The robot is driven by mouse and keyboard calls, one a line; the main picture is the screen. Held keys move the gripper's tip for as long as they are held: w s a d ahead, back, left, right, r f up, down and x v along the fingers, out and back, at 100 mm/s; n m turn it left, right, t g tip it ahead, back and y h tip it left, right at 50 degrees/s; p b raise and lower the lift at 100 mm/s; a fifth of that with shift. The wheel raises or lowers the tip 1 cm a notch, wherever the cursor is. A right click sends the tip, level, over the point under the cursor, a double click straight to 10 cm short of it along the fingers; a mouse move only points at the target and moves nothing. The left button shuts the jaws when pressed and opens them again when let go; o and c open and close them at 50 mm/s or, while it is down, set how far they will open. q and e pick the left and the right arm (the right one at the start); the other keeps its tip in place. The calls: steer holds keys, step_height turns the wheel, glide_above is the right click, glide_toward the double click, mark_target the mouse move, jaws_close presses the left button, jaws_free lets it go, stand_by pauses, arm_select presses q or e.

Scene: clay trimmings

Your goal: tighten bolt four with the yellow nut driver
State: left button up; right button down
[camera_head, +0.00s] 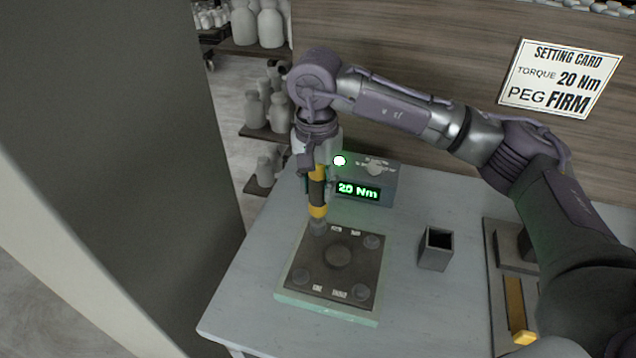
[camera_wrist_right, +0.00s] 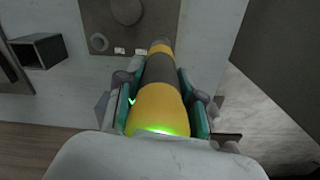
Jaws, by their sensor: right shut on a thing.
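The yellow nut driver (camera_head: 318,211), yellow with a dark middle band, is held upright in my right gripper (camera_head: 317,178). In the wrist view the gripper's fingers (camera_wrist_right: 160,108) close on both sides of the driver (camera_wrist_right: 158,72). The driver's lower end is over the back-left bolt (camera_head: 318,228) of the dark plate (camera_head: 338,258); it seems to meet the bolt, but I cannot tell if it is seated. Other bolts stand at the back right (camera_head: 372,242), front left (camera_head: 300,276) and front right (camera_head: 361,292). The small labels by the back bolts are not clearly legible. My left gripper is out of view.
A grey box with a green display (camera_head: 358,191) reading 20 Nm and a lit lamp stands behind the plate. The setting card (camera_head: 560,78) says torque 20 Nm, peg FIRM. An open square holder (camera_head: 435,249) and a tray (camera_head: 497,297) with a yellow-ended tool (camera_head: 516,310) are right.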

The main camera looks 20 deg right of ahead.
steer(key=shift+s+f, duration=0.1)
steer(key=shift+f, duration=0.15)
